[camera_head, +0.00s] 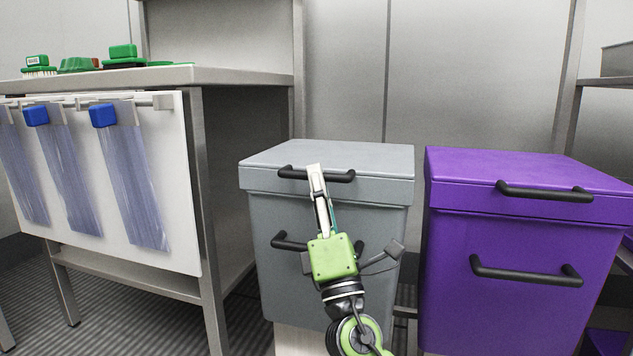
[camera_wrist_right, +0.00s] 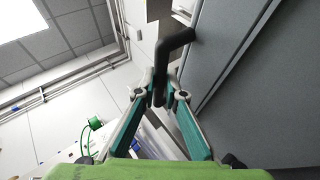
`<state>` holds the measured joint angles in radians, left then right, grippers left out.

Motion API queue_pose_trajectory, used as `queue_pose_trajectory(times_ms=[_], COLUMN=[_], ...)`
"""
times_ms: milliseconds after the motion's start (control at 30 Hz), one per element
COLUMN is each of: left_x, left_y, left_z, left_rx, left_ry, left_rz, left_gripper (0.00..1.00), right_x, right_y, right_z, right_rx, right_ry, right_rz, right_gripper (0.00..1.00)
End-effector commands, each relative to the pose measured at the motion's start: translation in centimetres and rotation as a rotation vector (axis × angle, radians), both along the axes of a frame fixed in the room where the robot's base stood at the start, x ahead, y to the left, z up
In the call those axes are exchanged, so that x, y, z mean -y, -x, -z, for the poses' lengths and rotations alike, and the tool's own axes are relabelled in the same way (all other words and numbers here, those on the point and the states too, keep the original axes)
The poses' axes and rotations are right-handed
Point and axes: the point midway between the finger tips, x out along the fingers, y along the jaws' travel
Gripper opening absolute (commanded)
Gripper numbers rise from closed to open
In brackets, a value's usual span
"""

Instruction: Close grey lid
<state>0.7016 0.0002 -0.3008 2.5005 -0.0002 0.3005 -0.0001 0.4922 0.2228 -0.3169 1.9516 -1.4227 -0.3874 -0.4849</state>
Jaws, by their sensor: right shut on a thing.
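The grey drum (camera_head: 266,225) stands in the middle of the head view. Its grey lid (camera_head: 360,156) lies flat on top and looks closed. The lid has a black handle (camera_head: 341,176) on its front edge. My right gripper (camera_head: 314,170) is at this handle with its fingers around it. In the right wrist view the fingers (camera_wrist_right: 161,90) are shut on a black bar (camera_wrist_right: 176,42), which runs up between the fingertips to the grey surface. A second black handle (camera_head: 289,242) on the drum's front is partly hidden by my right gripper. My left gripper is not in view.
A purple drum (camera_head: 500,260) with a closed lid and black handles stands close on the right. A steel table (camera_head: 240,77) with green brushes (camera_head: 123,52) stands at the left. Plastic bags (camera_head: 135,185) hang on its white side panel. A steel wall is behind.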

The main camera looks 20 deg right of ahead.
Motion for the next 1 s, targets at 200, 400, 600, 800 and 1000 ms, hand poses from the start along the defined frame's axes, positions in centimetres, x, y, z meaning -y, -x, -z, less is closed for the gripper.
queue_pose_trajectory(times_ms=[200,400,600,800,1000], left_x=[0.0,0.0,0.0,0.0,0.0], left_y=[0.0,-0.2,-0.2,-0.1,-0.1], left_z=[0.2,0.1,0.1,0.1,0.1], left_rx=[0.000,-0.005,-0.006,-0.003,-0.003], left_ry=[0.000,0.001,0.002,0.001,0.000], left_rz=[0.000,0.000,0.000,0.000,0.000], left_gripper=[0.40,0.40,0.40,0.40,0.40], right_x=[0.2,0.1,0.1,0.0,0.0], right_y=[-0.5,-0.4,0.5,3.2,6.0], right_z=[1.2,1.0,1.9,4.5,7.3], right_rx=[-0.022,-0.018,-0.018,-0.019,-0.020], right_ry=[-0.003,-0.001,-0.001,0.001,0.004], right_rz=[0.004,0.003,0.002,0.003,0.003], right_gripper=[0.28,0.28,0.28,0.28,0.28])
